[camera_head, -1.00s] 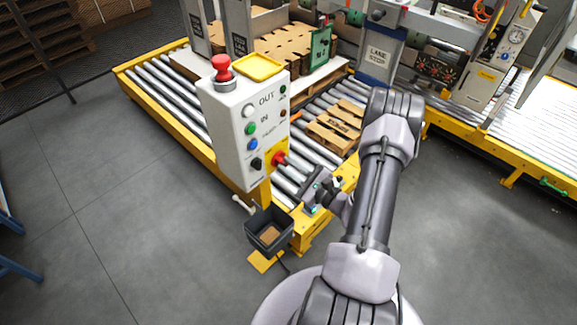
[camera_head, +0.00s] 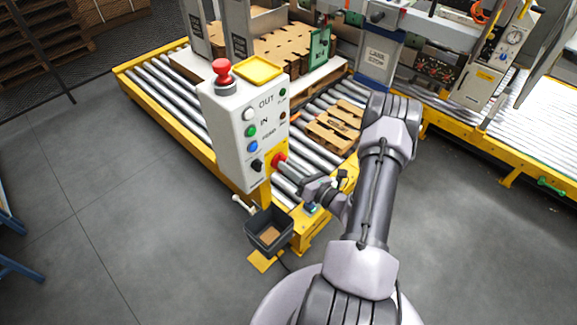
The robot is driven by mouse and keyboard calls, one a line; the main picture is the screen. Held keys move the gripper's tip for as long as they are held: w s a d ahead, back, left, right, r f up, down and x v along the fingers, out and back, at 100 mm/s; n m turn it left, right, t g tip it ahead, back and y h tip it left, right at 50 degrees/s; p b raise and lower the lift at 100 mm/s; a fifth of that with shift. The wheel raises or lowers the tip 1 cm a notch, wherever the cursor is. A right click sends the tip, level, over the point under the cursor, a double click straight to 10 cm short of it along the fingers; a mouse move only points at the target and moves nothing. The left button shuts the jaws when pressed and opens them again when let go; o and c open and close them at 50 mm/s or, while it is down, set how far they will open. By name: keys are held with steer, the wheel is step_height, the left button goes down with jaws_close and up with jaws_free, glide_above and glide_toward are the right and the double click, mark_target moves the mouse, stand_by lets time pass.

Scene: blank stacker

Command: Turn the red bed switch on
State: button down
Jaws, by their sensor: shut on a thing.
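The red bed switch (camera_head: 277,159) sits on a yellow plate on the lower right side of the white control box (camera_head: 235,125). My gripper (camera_head: 285,164) reaches it from the right, with its fingers shut on the red knob. The fingers hide part of the knob, and its exact angle is too small to read.
A red mushroom button (camera_head: 222,70) and a yellow tray (camera_head: 258,69) are on top of the box. A dark bin (camera_head: 269,231) hangs below. Roller conveyor (camera_head: 165,85) and a wooden pallet (camera_head: 334,127) lie behind.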

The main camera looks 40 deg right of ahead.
steer(key=shift+m, duration=1.7)
steer(key=shift+m+p, duration=0.3)
steer(key=c, duration=1.4)
jaws_free()
steer(key=s+d+p, duration=0.1)
steer(key=s+p, duration=0.1)
steer(key=s, duration=1.5)
steer(key=shift+s+d, duration=0.2)
